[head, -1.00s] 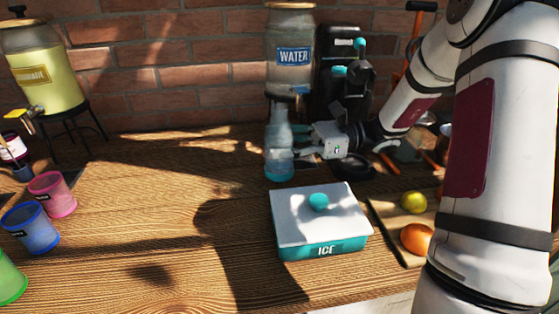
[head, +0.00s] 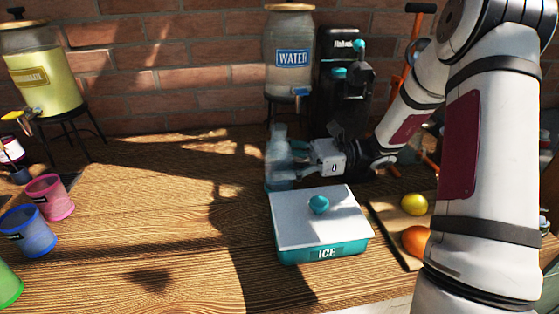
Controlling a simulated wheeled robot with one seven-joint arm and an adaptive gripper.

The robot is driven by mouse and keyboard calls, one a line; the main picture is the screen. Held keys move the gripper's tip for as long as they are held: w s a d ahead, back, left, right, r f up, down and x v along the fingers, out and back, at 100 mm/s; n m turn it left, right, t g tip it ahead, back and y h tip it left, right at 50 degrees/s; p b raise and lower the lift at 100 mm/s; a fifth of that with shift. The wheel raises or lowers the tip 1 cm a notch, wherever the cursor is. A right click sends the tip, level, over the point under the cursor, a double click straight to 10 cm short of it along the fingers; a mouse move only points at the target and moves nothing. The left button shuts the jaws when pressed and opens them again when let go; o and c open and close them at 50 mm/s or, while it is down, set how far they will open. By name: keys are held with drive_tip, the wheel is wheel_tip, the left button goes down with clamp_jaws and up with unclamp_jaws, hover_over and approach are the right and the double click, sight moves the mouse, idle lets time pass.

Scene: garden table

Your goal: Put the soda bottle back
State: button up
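The soda bottle (head: 278,172) is clear bluish plastic. It is upright in the head view, just behind the ice box. My gripper (head: 294,156) reaches it from the right, with its fingers at the bottle's middle, and appears shut on it. The far finger is hard to make out through the bottle. I cannot tell whether the bottle's base touches the table. The black soda machine (head: 338,107) with teal parts stands to the right and behind, against the wall; my gripper and wrist are in front of its lower part.
A white-lidded ice box (head: 318,250) stands close in front of the bottle. The water dispenser (head: 290,80) is behind it. Cups (head: 28,232) and a lemonade dispenser (head: 42,80) are at left. The table's middle left is clear.

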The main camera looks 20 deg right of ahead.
drive_tip(key=shift+d+r, duration=0.15)
drive_tip(key=shift+r, duration=0.05)
drive_tip(key=d, duration=0.2)
drive_tip(key=s+d, duration=0.1)
drive_tip(key=d, duration=0.4)
drive_tip(key=shift+s, duration=0.25)
